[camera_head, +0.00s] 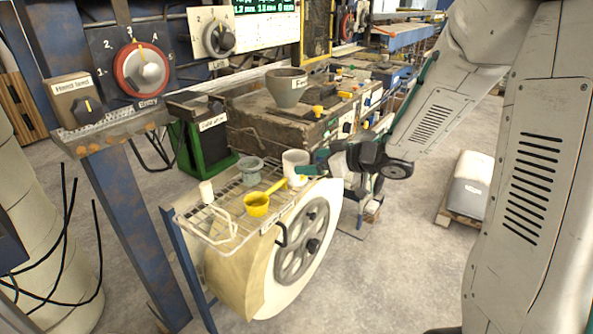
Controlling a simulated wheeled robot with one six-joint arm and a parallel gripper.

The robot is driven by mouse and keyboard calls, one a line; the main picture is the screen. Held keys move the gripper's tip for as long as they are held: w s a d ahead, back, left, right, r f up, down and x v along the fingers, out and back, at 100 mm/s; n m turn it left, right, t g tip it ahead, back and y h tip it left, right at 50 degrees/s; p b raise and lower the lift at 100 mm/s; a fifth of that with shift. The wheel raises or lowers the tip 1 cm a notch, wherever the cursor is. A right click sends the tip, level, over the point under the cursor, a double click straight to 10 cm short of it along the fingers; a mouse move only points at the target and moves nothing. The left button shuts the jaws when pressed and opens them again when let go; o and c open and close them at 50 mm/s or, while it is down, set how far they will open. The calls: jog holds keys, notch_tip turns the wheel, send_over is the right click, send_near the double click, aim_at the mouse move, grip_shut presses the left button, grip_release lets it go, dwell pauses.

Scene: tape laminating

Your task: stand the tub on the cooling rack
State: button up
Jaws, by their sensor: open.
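A wire-mesh surface (233,190) tops the stand above the large roll. A white looped wire frame (209,233) lies at its front left; I cannot tell which of these is the cooling rack. A white tub-like container (294,160) stands at the mesh's back right corner. A grey-green tub-like vessel (250,169) stands left of it; which one is the tub is unclear. My gripper (304,172) is open, pointing left, right beside the white container. Its fingers overlap the container's lower right side in the picture; contact cannot be told.
A yellow scoop (257,204) lies mid-mesh and a small white cup (206,192) stands at the left. A grey bowl (286,87) sits on the brown machine box (270,125) behind. A blue post (135,225) rises left of the stand.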

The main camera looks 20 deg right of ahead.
jog(key=x, duration=0.7)
jog(key=shift+w, duration=0.2)
jog(key=shift+d, duration=0.1)
jog(key=c, duration=1.1)
jog(key=shift+r, duration=0.1)
jog(key=shift+c, duration=0.2)
